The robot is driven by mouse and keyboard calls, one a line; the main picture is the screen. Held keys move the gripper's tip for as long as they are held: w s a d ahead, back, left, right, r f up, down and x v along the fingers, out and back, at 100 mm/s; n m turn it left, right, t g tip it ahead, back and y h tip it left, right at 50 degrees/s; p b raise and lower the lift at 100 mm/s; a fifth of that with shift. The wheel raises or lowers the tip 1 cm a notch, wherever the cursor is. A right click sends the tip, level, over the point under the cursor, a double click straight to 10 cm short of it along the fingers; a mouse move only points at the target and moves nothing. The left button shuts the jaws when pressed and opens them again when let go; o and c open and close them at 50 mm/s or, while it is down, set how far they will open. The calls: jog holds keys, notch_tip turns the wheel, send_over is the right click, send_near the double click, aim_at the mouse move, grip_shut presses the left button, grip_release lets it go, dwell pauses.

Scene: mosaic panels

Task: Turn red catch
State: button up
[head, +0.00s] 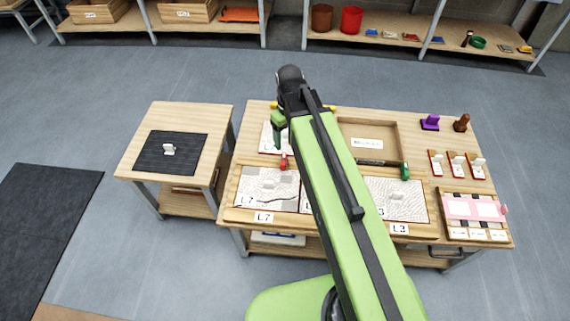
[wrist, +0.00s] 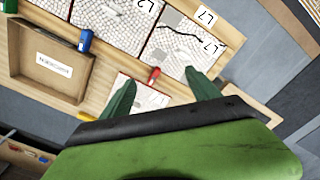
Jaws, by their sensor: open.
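The red catch (head: 284,162) is a small red piece at the back edge of the mosaic panel marked L7 (head: 262,178). In the wrist view the red catch (wrist: 154,74) shows between the fingertips in the picture, at the edge of panel L7 (wrist: 182,52). My gripper (head: 279,136) has green fingers and hangs over the table behind the catch. In the wrist view my gripper (wrist: 160,78) is open, with nothing between its fingers. It appears apart from the catch; the height gap is hard to tell.
A green catch (head: 405,171) stands to the right and a blue catch (wrist: 85,41) shows in the wrist view. A wooden tray (head: 402,142) lies at the back. Small stands and a pink piece (head: 474,208) are at right. A side table (head: 128,160) stands left.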

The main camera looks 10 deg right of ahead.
aim_at(283, 160)
jog(key=o, duration=0.3)
jog(key=w+f+n+b, duration=0.5)
jog(key=w+f+n, duration=0.3)
jog(key=w+n, duration=0.1)
jog(key=shift+w+d+f+b, duration=0.15)
jog(key=shift+w+f+b, duration=0.1)
jog(key=shift+b, duration=0.15)
notch_tip(283, 160, down, 17)
jog(key=b, duration=1.7)
jog(key=shift+f, duration=0.15)
jog(key=shift+c, duration=0.2)
jog(key=shift+s, duration=0.1)
jog(key=c, duration=1.2)
jog(key=shift+d, duration=0.55)
jog(key=shift+c, duration=0.6)
jog(key=shift+a, duration=0.6)
